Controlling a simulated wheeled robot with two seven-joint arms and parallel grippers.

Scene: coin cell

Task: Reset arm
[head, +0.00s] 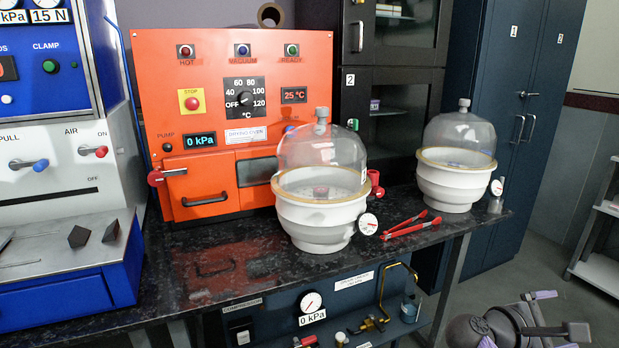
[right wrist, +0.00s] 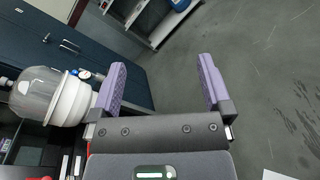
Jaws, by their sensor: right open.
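My right gripper (right wrist: 161,70) is open in the right wrist view, with nothing between its two purple fingers and grey floor beyond them. In the head view the right gripper (head: 514,318) is low at the right, in front of the bench's right end and clear of it. My left gripper is not in view.
The dark bench (head: 225,268) carries an orange oven (head: 220,50), two white desiccators with clear domes (head: 322,222) (head: 456,185), and red-handled tongs (head: 411,224). A blue press (head: 70,280) stands left. Dark blue cabinets (head: 505,110) stand behind. Floor at the right is open.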

